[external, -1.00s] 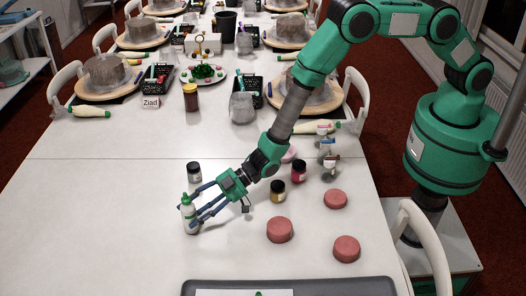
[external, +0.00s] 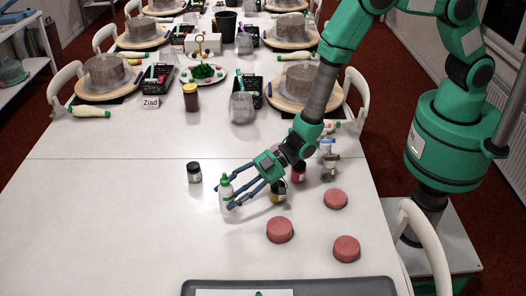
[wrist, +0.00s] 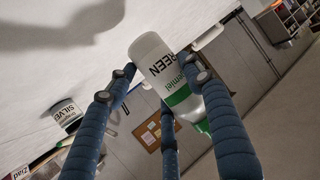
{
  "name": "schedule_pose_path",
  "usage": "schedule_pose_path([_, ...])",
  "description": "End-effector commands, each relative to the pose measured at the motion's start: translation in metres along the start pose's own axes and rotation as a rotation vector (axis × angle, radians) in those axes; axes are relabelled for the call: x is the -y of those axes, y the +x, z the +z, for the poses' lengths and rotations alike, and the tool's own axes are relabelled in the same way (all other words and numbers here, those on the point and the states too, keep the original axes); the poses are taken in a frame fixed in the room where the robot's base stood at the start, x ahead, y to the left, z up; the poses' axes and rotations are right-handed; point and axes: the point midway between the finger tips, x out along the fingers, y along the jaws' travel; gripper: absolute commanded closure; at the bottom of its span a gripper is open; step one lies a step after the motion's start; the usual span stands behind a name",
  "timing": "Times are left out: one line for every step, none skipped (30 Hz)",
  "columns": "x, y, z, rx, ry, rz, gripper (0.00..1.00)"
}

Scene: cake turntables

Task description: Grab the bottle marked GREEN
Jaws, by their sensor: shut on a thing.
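The bottle marked GREEN (external: 225,195) is a small white bottle with a green tip, upright in the external view at the middle of the table. In the wrist view the bottle (wrist: 160,68) shows the letters "REEN" and a green band, and lies between my blue fingers. My gripper (external: 236,195) is shut on it, coming from the right. I cannot tell whether its base touches the table.
A dark jar (external: 194,172) stands to the left, labelled SILVER in the wrist view (wrist: 66,115). A gold jar (external: 279,192) and a red jar (external: 299,173) stand behind my fingers, to the right. Pink discs (external: 280,230) lie in front. The table's left side is clear.

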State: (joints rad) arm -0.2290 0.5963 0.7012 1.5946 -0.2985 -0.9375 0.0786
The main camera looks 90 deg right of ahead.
Motion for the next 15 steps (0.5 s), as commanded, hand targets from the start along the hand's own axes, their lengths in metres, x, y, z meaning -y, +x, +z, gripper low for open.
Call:
schedule_pose_path([0.001,-0.008,0.001,-0.001,0.001,0.0,0.79])
schedule_pose_path([0.002,-0.012,0.002,-0.001,0.001,0.0,0.79])
schedule_pose_path([0.003,-0.017,0.004,0.0,0.001,0.0,0.79])
schedule_pose_path([0.004,-0.02,0.006,0.0,0.001,0.0,0.79])
schedule_pose_path([0.004,-0.023,0.006,0.0,0.001,0.0,0.79])
schedule_pose_path([0.005,-0.026,0.007,-0.001,0.001,0.0,0.79])
schedule_pose_path([0.005,-0.028,0.007,-0.002,0.0,0.0,0.79])
schedule_pose_path([0.006,-0.03,0.008,-0.002,0.0,0.0,0.79])
schedule_pose_path([0.006,-0.032,0.009,-0.002,0.0,0.0,0.79])
schedule_pose_path([0.006,-0.033,0.009,-0.001,0.0,0.0,0.79])
schedule_pose_path([0.007,-0.034,0.01,-0.001,0.0,0.0,0.79])
schedule_pose_path([0.007,-0.035,0.01,-0.001,0.0,0.0,0.79])
schedule_pose_path([0.007,-0.035,0.011,-0.001,0.0,0.0,0.79])
schedule_pose_path([0.007,-0.035,0.011,-0.001,0.0,0.0,0.79])
schedule_pose_path([0.007,-0.036,0.011,-0.001,0.0,0.0,0.79])
